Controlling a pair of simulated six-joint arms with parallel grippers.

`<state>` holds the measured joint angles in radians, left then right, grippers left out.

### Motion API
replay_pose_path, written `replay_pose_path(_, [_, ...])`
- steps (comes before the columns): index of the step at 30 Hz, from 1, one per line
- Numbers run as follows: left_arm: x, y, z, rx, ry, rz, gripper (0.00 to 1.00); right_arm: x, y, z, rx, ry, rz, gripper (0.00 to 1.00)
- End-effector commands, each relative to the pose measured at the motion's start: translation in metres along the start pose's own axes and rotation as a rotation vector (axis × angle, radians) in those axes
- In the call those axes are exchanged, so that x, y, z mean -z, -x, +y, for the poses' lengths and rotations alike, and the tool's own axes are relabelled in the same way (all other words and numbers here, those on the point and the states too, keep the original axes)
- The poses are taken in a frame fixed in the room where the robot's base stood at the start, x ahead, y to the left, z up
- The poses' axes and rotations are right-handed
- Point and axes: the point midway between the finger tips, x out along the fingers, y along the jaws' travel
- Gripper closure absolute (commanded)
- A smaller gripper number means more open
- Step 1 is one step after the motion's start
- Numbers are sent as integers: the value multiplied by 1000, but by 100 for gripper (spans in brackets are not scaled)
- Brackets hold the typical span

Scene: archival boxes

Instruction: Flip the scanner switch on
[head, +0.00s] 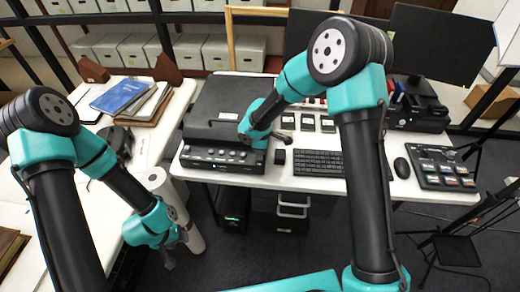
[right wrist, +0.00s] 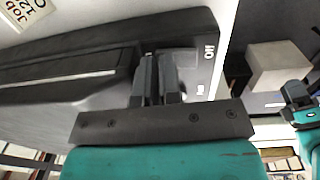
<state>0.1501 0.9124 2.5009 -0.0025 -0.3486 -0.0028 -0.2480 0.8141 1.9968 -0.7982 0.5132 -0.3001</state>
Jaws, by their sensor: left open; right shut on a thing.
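The black scanner (head: 225,105) lies on the white table in the head view, with a row of round controls along its front. In the right wrist view, the scanner's side panel (right wrist: 60,95) carries a white "ON" label (right wrist: 210,51) and a smaller white label below it. My right gripper (right wrist: 160,75) is at this panel beside the labels, shut on the scanner switch, which the fingers mostly hide. The switch's position cannot be told. In the head view, my right gripper (head: 270,135) is at the scanner's right end. My left gripper (head: 177,243) is open and empty, low in front of the table.
A keyboard (head: 318,162), a mouse (head: 402,168) and a control pad with coloured keys (head: 445,167) lie right of the scanner. Monitors (head: 440,45) stand behind. White paper rolls (head: 160,185) stand near my left gripper. A blue folder (head: 120,96) lies on the left table.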

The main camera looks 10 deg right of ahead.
Motion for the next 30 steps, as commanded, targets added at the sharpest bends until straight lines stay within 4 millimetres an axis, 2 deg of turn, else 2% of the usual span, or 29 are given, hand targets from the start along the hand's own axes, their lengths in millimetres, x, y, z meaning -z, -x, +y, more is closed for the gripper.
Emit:
replay_pose_path(1, [0, 0, 0, 0, 0, 0, 53, -1, -10, -8, 19, 3, -5, 100])
replay_pose_path(9, [0, 0, 0, 0, 0, 0, 53, 0, -7, -19, 21, 2, -5, 100])
replay_pose_path(22, [0, 0, 0, 0, 0, 0, 53, 0, -5, -20, 21, 1, -7, 100])
replay_pose_path(26, [0, 0, 0, 0, 0, 0, 53, -1, 2, -19, 18, -2, -7, 100])
replay_pose_path(30, [0, 0, 0, 0, 0, 0, 53, -3, 21, -16, 9, -8, -1, 100])
